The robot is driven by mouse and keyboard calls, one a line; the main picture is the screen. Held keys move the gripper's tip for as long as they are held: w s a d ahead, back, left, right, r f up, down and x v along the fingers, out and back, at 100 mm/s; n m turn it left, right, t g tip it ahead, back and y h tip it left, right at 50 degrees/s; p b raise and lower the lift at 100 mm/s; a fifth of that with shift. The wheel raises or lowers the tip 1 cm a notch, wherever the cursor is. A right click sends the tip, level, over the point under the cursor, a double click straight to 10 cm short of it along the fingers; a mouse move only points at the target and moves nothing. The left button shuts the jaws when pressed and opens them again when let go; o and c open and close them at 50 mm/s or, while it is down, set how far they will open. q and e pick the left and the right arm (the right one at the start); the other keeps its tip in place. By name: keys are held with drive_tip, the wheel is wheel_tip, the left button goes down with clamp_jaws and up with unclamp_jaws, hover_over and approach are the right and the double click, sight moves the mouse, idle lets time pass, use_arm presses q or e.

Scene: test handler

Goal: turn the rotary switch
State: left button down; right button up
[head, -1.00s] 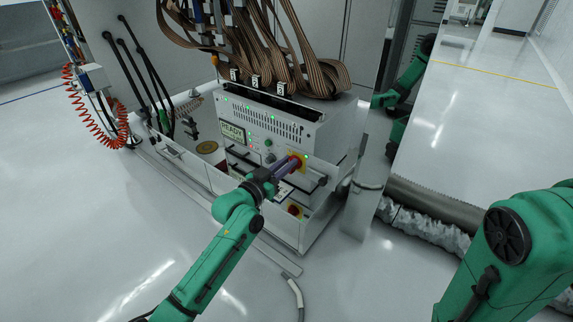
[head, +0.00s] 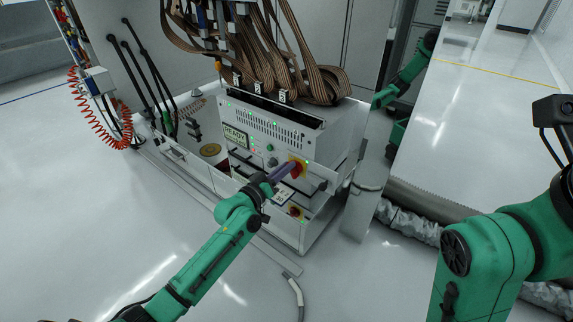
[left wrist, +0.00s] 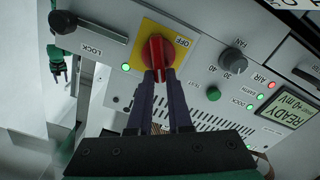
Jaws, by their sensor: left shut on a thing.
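The rotary switch is a red knob (left wrist: 157,52) on a yellow plate (left wrist: 180,40) marked OFF, on the white front panel of a test unit. The knob (head: 299,169) also shows in the head view. My left gripper (left wrist: 160,74), with long purple fingers, is shut on the knob's near end. In the left wrist view the knob's handle runs nearly upright in the picture, in line with the fingers. The fingertips hide part of it. My right arm shows at the right of the head view, but its gripper is out of frame.
Beside the switch are a FAN knob (left wrist: 233,60), a LOCK handle (left wrist: 90,28) and a READY display (left wrist: 290,106). A second red-and-yellow knob (head: 295,211) sits lower on the unit. Brown ribbon cables (head: 265,50) hang above. The floor in front is mostly clear.

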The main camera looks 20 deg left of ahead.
use_arm(q)
drive_tip(key=n, duration=0.4)
drive_tip(key=f+n, duration=0.1)
drive_tip(key=n, duration=0.3)
drive_tip(key=a+f+n, duration=0.1)
drive_tip(key=n, duration=0.3)
drive_tip(key=shift+w, duration=0.15)
idle(0.4)
drive_tip(key=c, duration=0.8)
unclamp_jaws()
drive_tip(key=shift+c, duration=0.2)
